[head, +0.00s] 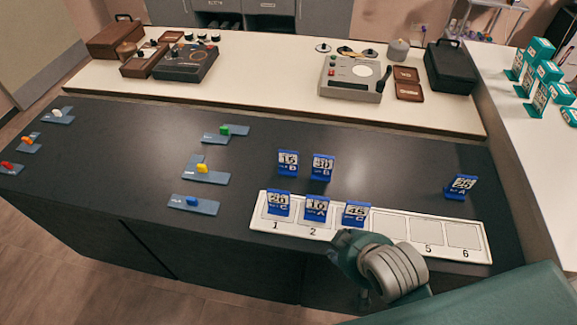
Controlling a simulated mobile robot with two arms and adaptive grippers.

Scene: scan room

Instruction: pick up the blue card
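Two more, a back left card (288,162) and a back right card (322,166), stand behind the strip. Another blue card (461,187) stands alone at the right. My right gripper (346,243) is at the strip's front edge, just in front of the third card; its fingertips are unclear. My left gripper is out of view.
Small coloured pieces on grey-blue plates, such as the blue one (192,201), lie on the left. A pale counter behind holds a grey device (352,79) and a black case (450,67). Teal boxes (540,50) stand on the right counter.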

